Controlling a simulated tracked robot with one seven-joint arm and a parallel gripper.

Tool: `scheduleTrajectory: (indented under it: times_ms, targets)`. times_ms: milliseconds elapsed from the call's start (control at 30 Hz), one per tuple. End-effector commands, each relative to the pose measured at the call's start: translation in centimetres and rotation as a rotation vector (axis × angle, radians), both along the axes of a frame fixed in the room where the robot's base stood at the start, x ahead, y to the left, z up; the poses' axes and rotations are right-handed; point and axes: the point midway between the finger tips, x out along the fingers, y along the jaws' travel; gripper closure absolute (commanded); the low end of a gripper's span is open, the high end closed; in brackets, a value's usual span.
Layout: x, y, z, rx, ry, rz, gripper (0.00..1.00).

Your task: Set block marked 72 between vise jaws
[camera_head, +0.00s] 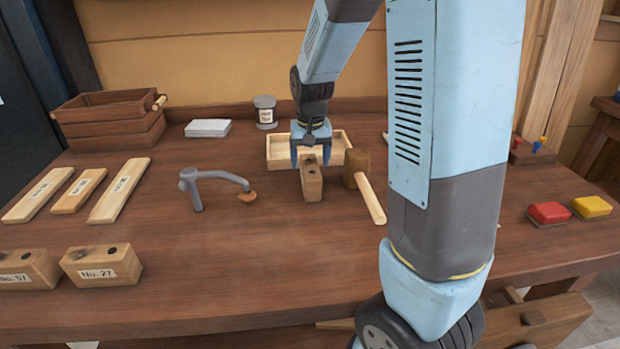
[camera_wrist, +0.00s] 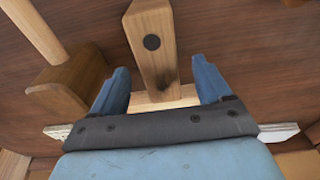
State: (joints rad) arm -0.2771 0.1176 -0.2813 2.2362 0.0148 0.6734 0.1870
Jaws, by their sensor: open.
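My gripper (camera_head: 311,157) is open, pointing down over a wooden block (camera_head: 312,185) near the middle of the bench. Two other blocks, marked No.57 (camera_head: 27,269) and No.27 (camera_head: 101,266), lie at the front left. A wooden vise-like part (camera_head: 540,321) shows below the bench's front edge at right, partly hidden by my arm.
A wooden mallet (camera_head: 358,170) lies close to the right of the block, with a shallow tray (camera_head: 281,150) behind. Labelled boards (camera_head: 120,190), a crate (camera_head: 108,122) and red and yellow blocks (camera_head: 548,213) also lie on the bench. The front middle is clear.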

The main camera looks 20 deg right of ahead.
Motion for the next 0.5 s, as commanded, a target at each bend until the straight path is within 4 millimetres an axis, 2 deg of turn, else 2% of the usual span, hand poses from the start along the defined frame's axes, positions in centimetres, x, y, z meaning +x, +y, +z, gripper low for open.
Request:
scheduleTrajectory:
  times_ms: [200,500]
  targets:
    - [0.3,-0.2,-2.6,0.000,0.003,0.000,0.22]
    - [0.4,-0.1,-3.0,0.000,0.000,0.002,0.22]
